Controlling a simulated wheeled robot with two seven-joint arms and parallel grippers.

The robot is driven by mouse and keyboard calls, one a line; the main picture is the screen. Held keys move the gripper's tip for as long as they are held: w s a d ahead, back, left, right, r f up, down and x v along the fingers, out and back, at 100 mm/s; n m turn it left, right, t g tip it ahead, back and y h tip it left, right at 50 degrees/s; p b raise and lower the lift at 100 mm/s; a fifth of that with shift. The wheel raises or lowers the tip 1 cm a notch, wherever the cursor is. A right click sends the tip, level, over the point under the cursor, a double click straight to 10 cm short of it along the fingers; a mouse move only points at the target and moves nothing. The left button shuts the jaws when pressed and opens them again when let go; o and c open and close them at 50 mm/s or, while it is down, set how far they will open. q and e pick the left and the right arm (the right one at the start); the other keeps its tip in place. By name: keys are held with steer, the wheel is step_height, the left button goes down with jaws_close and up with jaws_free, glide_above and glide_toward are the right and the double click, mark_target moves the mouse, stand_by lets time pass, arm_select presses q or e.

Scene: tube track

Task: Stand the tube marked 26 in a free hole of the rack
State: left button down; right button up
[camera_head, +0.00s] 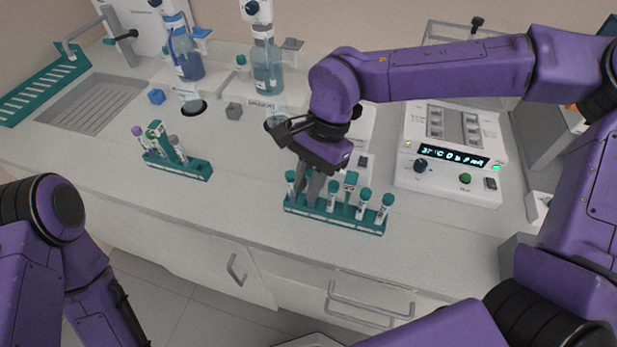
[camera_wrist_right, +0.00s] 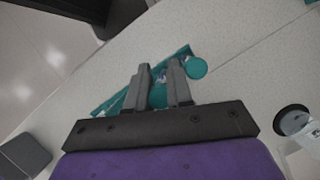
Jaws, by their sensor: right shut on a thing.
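The right rack (camera_head: 335,215) is a teal strip on the counter holding several teal-capped tubes, one (camera_head: 291,187) at its left end and others (camera_head: 364,203) to the right. My right gripper (camera_head: 309,198) points down over the left part of this rack. In the right wrist view my gripper (camera_wrist_right: 161,88) is shut on a teal-capped tube (camera_wrist_right: 158,96), with another teal cap (camera_wrist_right: 196,67) just beside a finger. The held tube is mostly hidden in the head view. I cannot read 26 on any tube. My left gripper is out of view.
A second teal rack (camera_head: 180,168) with a few tubes, one purple-capped (camera_head: 137,131), stands at the left. A white device with a lit display (camera_head: 453,157) is behind and right of the nearer rack. Bottles (camera_head: 266,70) stand at the back. Counter between the racks is clear.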

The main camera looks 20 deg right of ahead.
steer(key=shift+f, duration=0.15)
steer(key=o, duration=0.9)
steer(key=v, duration=1)
steer(key=shift+d+r+b, duration=0.1)
steer(key=shift+r+b, duration=0.15)
steer(key=shift+b, duration=0.1)
steer(key=shift+r, duration=0.1)
